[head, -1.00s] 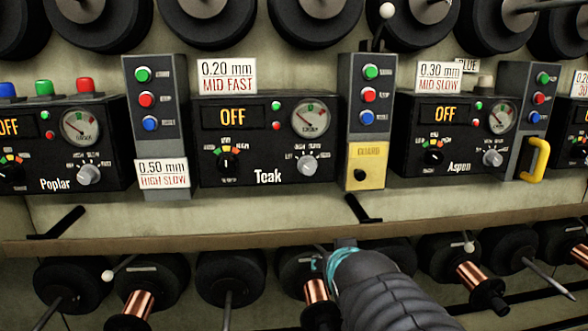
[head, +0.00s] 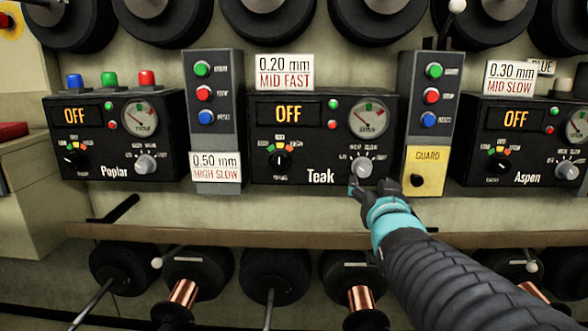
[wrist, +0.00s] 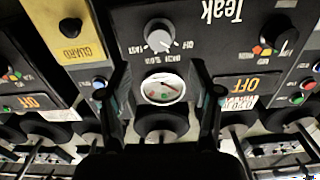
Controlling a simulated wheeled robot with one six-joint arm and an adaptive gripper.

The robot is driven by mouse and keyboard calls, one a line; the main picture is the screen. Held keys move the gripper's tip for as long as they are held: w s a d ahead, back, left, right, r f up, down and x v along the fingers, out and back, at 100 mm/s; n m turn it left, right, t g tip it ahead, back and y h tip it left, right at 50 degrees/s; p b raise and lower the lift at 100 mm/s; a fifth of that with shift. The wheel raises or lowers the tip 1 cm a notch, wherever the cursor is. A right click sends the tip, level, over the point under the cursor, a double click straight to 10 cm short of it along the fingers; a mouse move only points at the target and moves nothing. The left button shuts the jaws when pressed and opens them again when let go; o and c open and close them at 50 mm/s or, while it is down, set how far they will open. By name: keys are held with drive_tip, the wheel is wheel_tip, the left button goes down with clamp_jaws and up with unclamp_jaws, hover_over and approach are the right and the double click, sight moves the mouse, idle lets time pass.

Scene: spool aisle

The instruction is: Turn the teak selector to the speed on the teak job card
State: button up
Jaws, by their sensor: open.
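The black Teak box (head: 320,178) stands mid-picture in the head view, with its display reading OFF. A job card (head: 285,72) above it reads 0.20 mm, MID FAST. The grey selector knob (head: 361,167) is at its lower right, inside an arc of small labels; I cannot tell its exact setting. The knob also shows upside down in the wrist view (wrist: 159,37). My gripper (head: 372,190) is just below and right of the knob in the head view. In the wrist view my gripper (wrist: 159,74) is open and empty, its fingers either side of the line to the knob, apparently not touching it.
A black knob (head: 281,160) with a coloured scale is at Teak's lower left. A yellow GUARD plate (head: 425,172) on a grey button column is close right. Another card (head: 215,167) reads 0.50 mm, HIGH SLOW. Poplar (head: 114,172) and Aspen (head: 527,178) boxes flank Teak. A ledge (head: 200,232) runs below.

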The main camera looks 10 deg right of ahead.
sight(364, 170)
drive_tip(key=x, duration=0.8)
drive_tip(key=shift+w+d, duration=0.1)
drive_tip(key=shift+w, duration=0.1)
